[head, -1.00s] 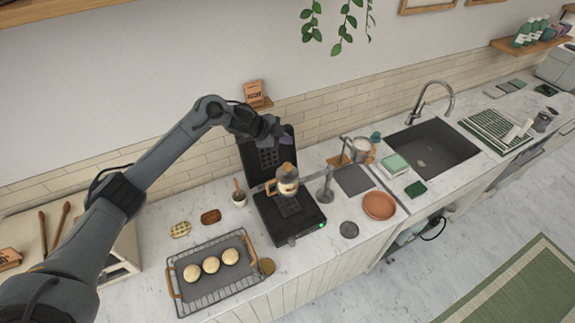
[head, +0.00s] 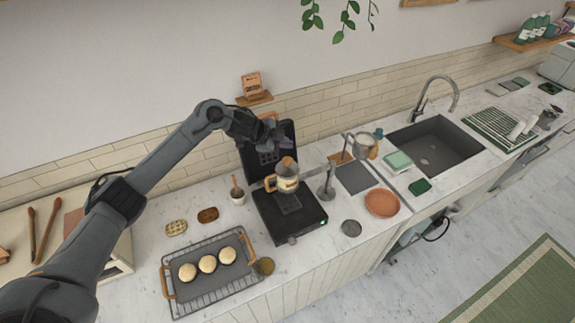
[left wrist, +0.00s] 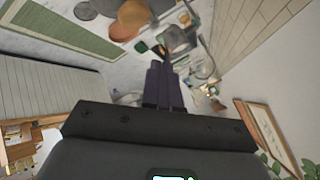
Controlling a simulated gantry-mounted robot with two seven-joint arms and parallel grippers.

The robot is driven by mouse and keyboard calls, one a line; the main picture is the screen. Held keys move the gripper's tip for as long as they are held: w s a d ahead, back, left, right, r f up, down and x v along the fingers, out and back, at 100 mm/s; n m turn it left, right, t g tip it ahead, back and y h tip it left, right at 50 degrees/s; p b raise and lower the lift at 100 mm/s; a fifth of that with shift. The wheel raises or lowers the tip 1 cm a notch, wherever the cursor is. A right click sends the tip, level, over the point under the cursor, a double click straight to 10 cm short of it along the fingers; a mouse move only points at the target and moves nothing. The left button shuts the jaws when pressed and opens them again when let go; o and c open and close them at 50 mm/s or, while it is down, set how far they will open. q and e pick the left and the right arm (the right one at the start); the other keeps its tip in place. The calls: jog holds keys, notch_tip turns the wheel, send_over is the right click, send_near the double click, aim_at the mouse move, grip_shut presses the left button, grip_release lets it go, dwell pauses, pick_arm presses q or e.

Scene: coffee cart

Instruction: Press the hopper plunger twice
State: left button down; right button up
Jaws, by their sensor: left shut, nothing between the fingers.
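A hopper (head: 286,183), a pale jar-like vessel with a wooden side handle, hangs above the open black waffle iron (head: 310,212). It is at the end of a flat arm from a grey stand (head: 326,192). A brown knob (head: 287,162) on its top appears to be the plunger. My left gripper (head: 286,142) is shut and empty, a little above the knob in the head view; a small gap seems to lie between them. Its dark fingers (left wrist: 162,84) are together in the left wrist view. I cannot make out the hopper there. My right gripper is not in view.
A wire tray (head: 250,282) with three round buns stands at the front left. A cup with a brush (head: 237,196) is left of the iron. A metal cup (head: 366,146), a terracotta plate (head: 382,204) and a sink (head: 432,146) lie to the right. The wall is close behind.

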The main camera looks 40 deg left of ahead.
aim_at(285, 161)
pick_arm(q)
jog(key=shift+f+b, duration=0.45)
jog(key=shift+f, duration=0.5)
jog(key=shift+f+b, duration=0.3)
jog(key=shift+f, duration=0.6)
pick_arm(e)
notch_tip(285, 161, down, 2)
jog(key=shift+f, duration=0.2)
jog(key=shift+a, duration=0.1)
pick_arm(q)
jog(key=shift+f, duration=0.2)
jog(key=shift+f, duration=0.25)
